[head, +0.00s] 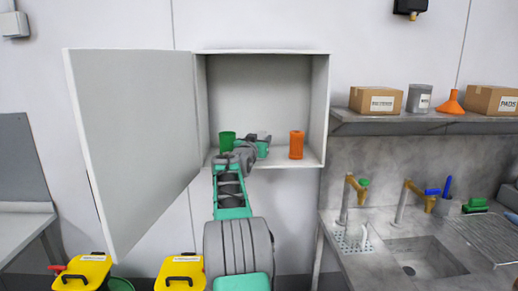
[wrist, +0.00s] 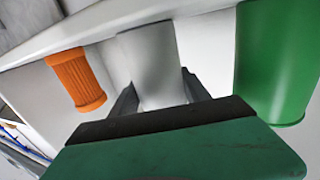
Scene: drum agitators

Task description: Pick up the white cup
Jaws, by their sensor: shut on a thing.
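The white cup (wrist: 148,55) stands between the two dark fingers of my gripper (wrist: 160,92) in the wrist view. The fingers are shut on it, one on each side. In the head view my gripper (head: 258,141) reaches into the open wall cabinet, and my arm and gripper hide most or all of the cup. I cannot tell whether the cup touches the cabinet floor or is slightly above it.
A green cup (head: 227,141) stands left of my gripper and an orange ribbed cup (head: 296,145) right of it. The cabinet (head: 318,100) has side walls close by; its door (head: 135,140) stands open at left. A sink (head: 425,258) is at lower right.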

